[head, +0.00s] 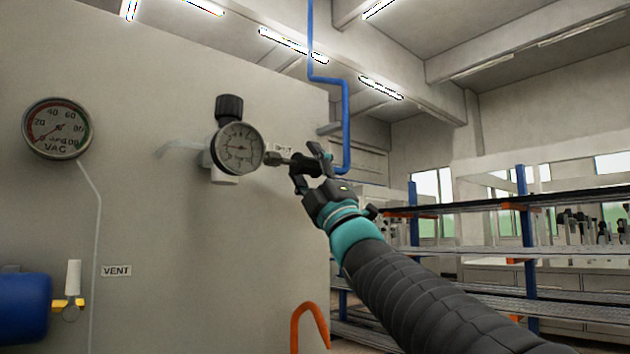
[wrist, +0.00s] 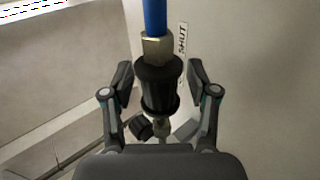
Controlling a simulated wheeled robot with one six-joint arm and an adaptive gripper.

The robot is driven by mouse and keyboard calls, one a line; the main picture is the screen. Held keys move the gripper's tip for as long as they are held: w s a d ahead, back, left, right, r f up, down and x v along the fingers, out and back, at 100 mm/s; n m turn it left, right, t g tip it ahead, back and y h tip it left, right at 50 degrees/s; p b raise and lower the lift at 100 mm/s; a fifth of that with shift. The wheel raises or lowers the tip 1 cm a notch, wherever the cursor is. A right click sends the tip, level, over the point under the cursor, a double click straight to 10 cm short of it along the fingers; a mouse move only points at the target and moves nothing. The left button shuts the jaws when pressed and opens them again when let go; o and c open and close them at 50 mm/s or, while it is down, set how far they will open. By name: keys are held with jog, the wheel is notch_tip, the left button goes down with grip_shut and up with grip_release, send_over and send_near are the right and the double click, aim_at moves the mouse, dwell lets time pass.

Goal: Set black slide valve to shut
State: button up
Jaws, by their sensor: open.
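The black slide valve (wrist: 160,84) is a black ribbed sleeve on a metal fitting at the end of a blue pipe, in the middle of the wrist view. A label reading SHUT (wrist: 182,39) is on the panel beside its blue-pipe end. My gripper (wrist: 159,80) is open, with one finger on each side of the sleeve and gaps visible between. In the head view my gripper (head: 312,163) is at the panel's right edge and largely hides the valve. The sleeve's exact position along its fitting is hard to judge.
A pressure gauge (head: 237,146) with a black knob (head: 229,108) is just left of my gripper. A vacuum gauge (head: 57,128), a VENT label (head: 116,271) and a yellow valve (head: 68,303) are further left. An orange hook (head: 309,325) is below. Shelving (head: 480,208) stands right.

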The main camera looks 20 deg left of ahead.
jog(key=v, duration=1.1)
jog(key=shift+d+f, duration=0.25)
jog(key=shift+f, duration=0.05)
jog(key=shift+s, duration=0.15)
